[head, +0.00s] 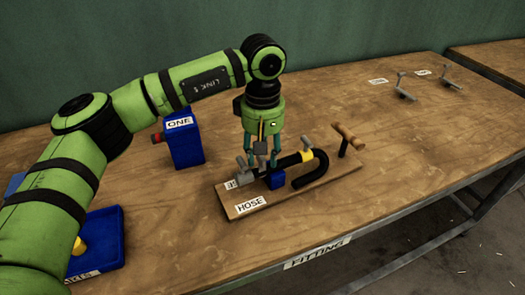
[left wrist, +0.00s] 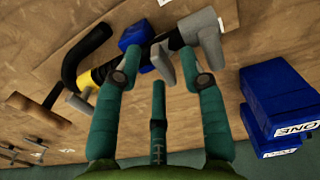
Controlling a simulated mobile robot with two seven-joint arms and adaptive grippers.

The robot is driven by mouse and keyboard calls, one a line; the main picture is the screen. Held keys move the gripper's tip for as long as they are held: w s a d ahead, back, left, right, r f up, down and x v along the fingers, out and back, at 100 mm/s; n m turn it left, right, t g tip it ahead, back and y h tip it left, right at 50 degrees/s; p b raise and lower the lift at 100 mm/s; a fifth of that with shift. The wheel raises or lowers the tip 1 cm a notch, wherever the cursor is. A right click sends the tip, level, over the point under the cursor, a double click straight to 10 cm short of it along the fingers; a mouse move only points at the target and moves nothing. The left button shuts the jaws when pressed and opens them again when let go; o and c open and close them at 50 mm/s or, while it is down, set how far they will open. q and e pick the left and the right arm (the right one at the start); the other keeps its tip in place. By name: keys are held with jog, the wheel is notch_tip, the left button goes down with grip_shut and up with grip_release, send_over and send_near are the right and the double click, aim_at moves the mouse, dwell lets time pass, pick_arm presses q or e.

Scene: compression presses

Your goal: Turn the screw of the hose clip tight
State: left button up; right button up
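The hose rig lies on a wooden board (head: 235,209) labelled HOSE. A black hose (head: 322,170) curves in a hook and runs left to a grey fitting (head: 238,181). A yellow band (head: 306,156) sits around the hose, with a small grey tab (head: 306,142) beside it. My left gripper (head: 262,163) points down over the middle of the rig. In the left wrist view its fingers (left wrist: 163,66) are spread, with a grey upright tab (left wrist: 164,64) between them, not visibly gripped. I cannot tell which tab is the clip's screw. My right gripper is out of view.
A T-handled wooden tool (head: 346,138) stands at the board's right end. A blue box (head: 185,145) marked ONE stands to the left. A blue tray (head: 105,235) is at the front left. Grey hooked pieces (head: 402,88) are at the back right. The table's right front is clear.

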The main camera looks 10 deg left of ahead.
pick_arm(q)
jog(key=shift+r, duration=0.2)
notch_tip(320, 180, up, 12)
jog(key=shift+f, duration=0.2)
dwell(0.4)
